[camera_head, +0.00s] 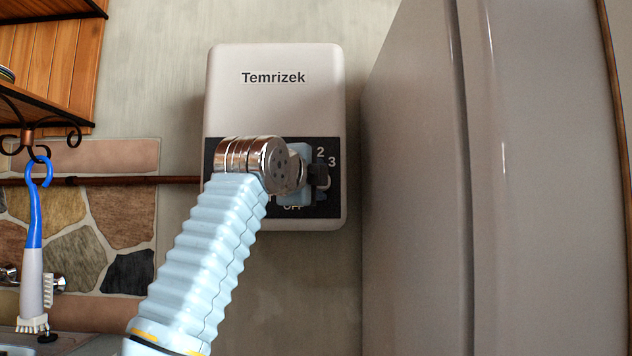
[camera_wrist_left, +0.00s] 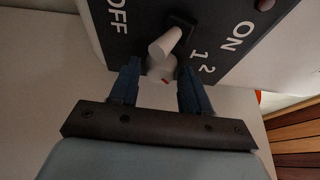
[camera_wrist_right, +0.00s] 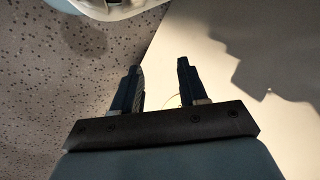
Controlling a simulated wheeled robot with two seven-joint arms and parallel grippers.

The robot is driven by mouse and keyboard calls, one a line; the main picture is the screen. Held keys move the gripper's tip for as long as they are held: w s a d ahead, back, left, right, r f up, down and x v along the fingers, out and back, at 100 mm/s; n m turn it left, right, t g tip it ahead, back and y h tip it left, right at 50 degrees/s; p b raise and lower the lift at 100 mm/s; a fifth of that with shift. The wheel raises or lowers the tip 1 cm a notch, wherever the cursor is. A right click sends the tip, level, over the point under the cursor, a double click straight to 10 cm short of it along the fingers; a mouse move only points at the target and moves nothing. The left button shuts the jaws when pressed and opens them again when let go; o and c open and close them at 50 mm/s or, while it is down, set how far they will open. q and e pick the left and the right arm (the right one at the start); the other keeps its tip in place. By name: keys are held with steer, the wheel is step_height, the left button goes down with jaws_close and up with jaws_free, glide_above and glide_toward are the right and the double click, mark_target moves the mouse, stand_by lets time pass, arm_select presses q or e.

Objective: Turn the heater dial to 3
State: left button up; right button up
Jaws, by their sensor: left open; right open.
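The heater (camera_head: 275,110) is a cream wall box marked "Temrizek", with a dark control panel (camera_head: 325,210) low on its front. The "2", "3" and part of "OFF" show in the head view; my left arm hides most of the dial there. In the left wrist view the white dial (camera_wrist_left: 163,44) stands out from the panel, with a small red mark on its near part. My left gripper (camera_head: 316,174) is open, its fingers on either side of the dial's near part (camera_wrist_left: 159,68); I cannot tell whether they touch it. My right gripper (camera_wrist_right: 160,75) is open and empty.
A large grey fridge-like cabinet (camera_head: 520,180) stands close to the right of the heater. A blue-handled brush (camera_head: 34,230) hangs at the left by a rail and shelf. The right wrist view shows speckled floor (camera_wrist_right: 70,60) and a pale surface (camera_wrist_right: 215,70).

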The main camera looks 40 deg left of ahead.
arm_select(q)
steer(key=b+v, duration=0.1)
steer(key=v, duration=1.2)
steer(key=shift+s+b, duration=0.3)
steer(key=shift+d, duration=0.1)
